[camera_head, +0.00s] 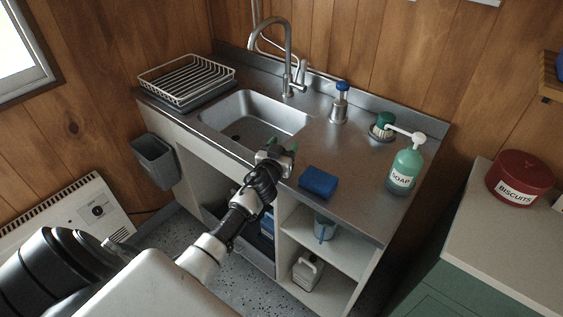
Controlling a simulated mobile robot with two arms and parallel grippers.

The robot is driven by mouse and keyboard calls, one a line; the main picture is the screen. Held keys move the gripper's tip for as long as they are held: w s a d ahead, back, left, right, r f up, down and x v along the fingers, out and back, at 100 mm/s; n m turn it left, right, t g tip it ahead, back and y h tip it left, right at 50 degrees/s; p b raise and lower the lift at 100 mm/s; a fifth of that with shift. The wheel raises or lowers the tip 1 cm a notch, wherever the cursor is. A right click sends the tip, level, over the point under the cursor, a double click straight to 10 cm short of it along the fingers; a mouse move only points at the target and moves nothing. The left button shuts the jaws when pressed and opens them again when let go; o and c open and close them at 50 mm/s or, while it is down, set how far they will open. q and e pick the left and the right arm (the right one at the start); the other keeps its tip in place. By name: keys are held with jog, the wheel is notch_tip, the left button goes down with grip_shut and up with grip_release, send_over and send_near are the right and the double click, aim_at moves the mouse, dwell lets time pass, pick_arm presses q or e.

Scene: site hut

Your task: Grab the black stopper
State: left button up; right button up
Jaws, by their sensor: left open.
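A small dark round patch (236,137) shows at the bottom of the steel sink basin (270,112), near its front left. It is too small to tell whether it is the black stopper or the drain hole. No other black stopper is clear to see. My left gripper (281,152) is open over the front edge of the counter, at the right front of the sink, to the right of the dark patch. My right gripper is not in view.
A curved tap (287,55) stands behind the sink. A dish rack (186,78) is on its left. A grey bin (155,162) hangs at the left.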

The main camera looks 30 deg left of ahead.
pick_arm(q)
jog(key=shift+w, duration=0.2)
jog(key=shift+s+a, duration=0.1)
jog(key=shift+c, duration=0.7)
grip_shut()
jog(key=shift+r, duration=0.25)
